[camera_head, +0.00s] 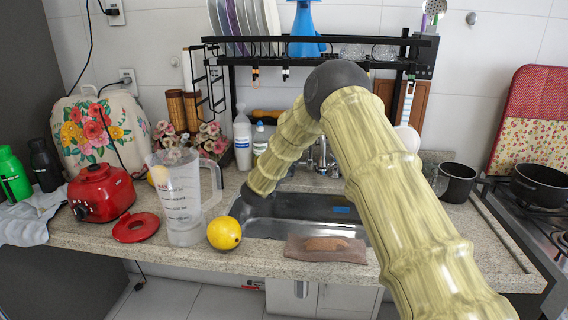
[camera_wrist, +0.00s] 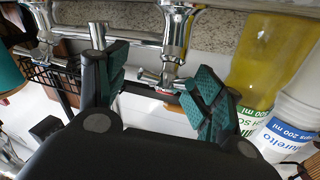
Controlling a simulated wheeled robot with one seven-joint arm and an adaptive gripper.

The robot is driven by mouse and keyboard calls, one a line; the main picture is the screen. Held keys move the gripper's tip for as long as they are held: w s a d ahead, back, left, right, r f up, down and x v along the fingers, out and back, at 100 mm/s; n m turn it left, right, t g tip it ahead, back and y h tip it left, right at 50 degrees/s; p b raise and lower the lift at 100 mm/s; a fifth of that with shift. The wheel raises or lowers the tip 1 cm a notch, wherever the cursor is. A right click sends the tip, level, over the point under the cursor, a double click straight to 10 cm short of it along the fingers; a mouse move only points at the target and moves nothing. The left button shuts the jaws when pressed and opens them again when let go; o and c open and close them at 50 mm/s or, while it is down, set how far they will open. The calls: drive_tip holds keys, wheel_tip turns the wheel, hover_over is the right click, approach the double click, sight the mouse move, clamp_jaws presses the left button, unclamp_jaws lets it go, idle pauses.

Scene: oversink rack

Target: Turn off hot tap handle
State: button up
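The chrome taps (camera_head: 318,160) stand behind the sink, partly hidden by my arm in the head view. In the wrist view a chrome tap body (camera_wrist: 175,35) comes down from the top, with a small chrome lever handle (camera_wrist: 150,78) and a red mark (camera_wrist: 165,90) at its end; I take this as the hot tap handle. My gripper (camera_wrist: 158,88) is open, with its teal-padded fingers on either side of this handle. I see no clear contact. Another chrome piece (camera_wrist: 98,35) stands near the left finger. In the head view the fingers cannot be made out.
The steel sink (camera_head: 290,222) lies under my arm, with a black rack (camera_head: 320,62) above. A yellow bottle (camera_wrist: 258,60) and a white bottle (camera_wrist: 295,105) are close to the right finger. A jug (camera_head: 182,200) and lemon (camera_head: 224,233) stand left of the sink.

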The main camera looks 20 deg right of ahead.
drive_tip(key=shift+a+f, duration=0.1)
drive_tip(key=shift+f, duration=0.05)
drive_tip(key=shift+a, duration=0.1)
drive_tip(key=shift+s+a, duration=0.2)
drive_tip(key=v, duration=0.6)
drive_tip(key=shift+s+a, duration=0.25)
drive_tip(key=shift+s, duration=0.05)
idle(0.3)
